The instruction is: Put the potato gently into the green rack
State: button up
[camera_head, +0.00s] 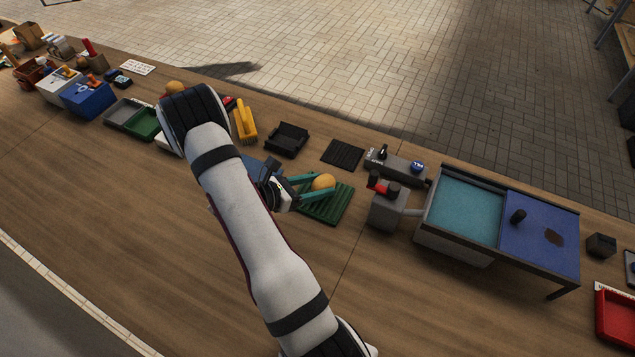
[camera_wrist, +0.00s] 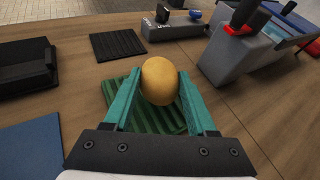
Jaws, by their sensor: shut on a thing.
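The potato (camera_head: 323,182) is round and yellow-brown. In the head view it sits between the teal fingers of my gripper (camera_head: 312,187), over the green rack (camera_head: 327,208). In the wrist view the potato (camera_wrist: 159,80) is held between the two fingertips of my gripper (camera_wrist: 160,84), which are shut on it. The ribbed green rack (camera_wrist: 150,122) lies on the table below and behind the potato, partly hidden by it and the fingers. I cannot tell whether the potato touches the rack.
A black ribbed mat (camera_head: 343,153) and a black tray (camera_head: 287,139) lie behind the rack. A grey block with a red part (camera_head: 388,205) and a sink-like unit (camera_head: 470,205) stand to the right. A blue mat (camera_wrist: 32,150) lies left. Bare table is in front.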

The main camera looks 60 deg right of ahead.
jog(key=shift+f, duration=0.1)
jog(key=shift+f, duration=0.3)
jog(key=o, duration=1.5)
jog(key=shift+c, duration=0.2)
jog(key=v, duration=1.5)
jog(key=shift+w+a+r, duration=0.2)
jog(key=shift+a, duration=0.1)
